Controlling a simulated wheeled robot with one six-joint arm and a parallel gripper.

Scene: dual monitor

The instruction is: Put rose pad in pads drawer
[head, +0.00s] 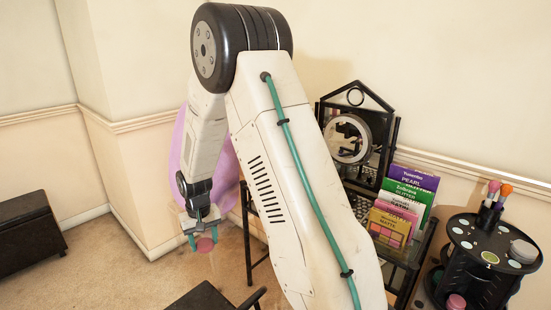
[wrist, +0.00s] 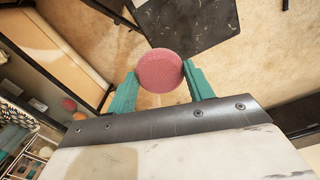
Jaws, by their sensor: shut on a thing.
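The rose pad (wrist: 160,68) is a round, textured pink disc between the teal fingertips of my gripper (wrist: 160,79) in the wrist view. In the head view the pad (head: 205,246) shows low between the fingers of my gripper (head: 204,240), held in the air over the carpet, left of centre. My gripper is shut on it. I cannot tell for sure which thing is the pads drawer. An open compartment with several small items (wrist: 28,152) shows at the lower left of the wrist view.
A black stand with a mirror (head: 349,138) and colourful palettes (head: 405,205) is right of my arm. A round black organizer (head: 490,240) is at far right. A dark chest (head: 27,228) is at left. A black seat (head: 208,298) is below; carpet (head: 110,270) is clear.

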